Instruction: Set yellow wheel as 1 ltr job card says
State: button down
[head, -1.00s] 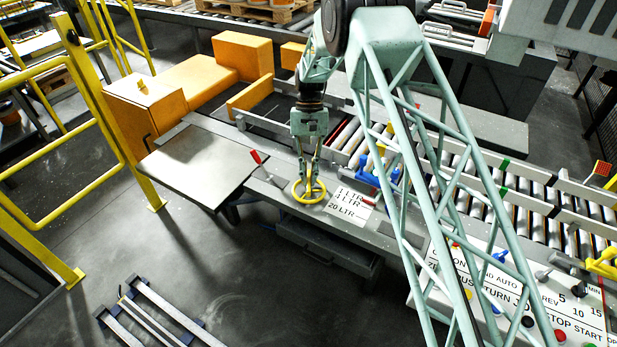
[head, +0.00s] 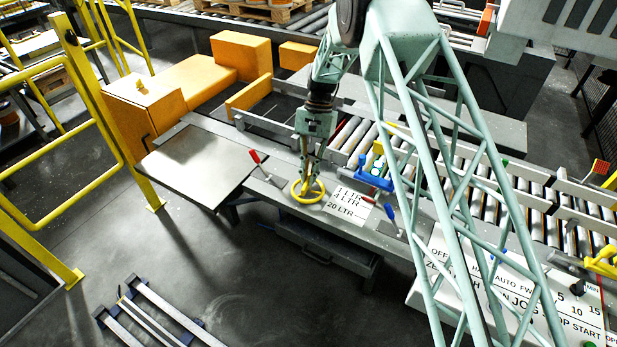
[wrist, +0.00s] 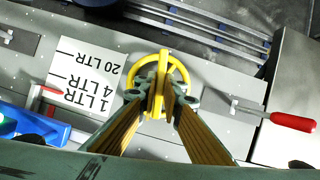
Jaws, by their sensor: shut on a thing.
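The yellow wheel (head: 297,193) lies flat on the grey bench beside a white card (head: 350,203) printed 1 LTR, 4 LTR and 20 LTR. My gripper (head: 307,180) comes down from above onto the wheel's middle. In the wrist view the gripper (wrist: 159,100) is shut on a yellow bar across the wheel (wrist: 184,76). The card (wrist: 85,78) is left of the wheel there, with a black line by each label. The fingers cover part of the wheel, and I cannot tell which mark it is set to. The job card cannot be made out.
A red-handled clamp (head: 256,160) stands close left of the wheel in the head view; it also shows in the wrist view (wrist: 290,121). A blue clamp (head: 374,180) and a roller conveyor (head: 470,180) lie to the right. A lettered control panel (head: 500,295) is at the lower right.

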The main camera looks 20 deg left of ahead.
jog(key=c, duration=2.7)
grip_release()
jog(key=shift+c, duration=0.2)
jog(key=shift+r, duration=0.1)
jog(key=v, duration=1.1)
jog(key=shift+w+r, duration=0.2)
jog(key=shift+r, duration=0.15)
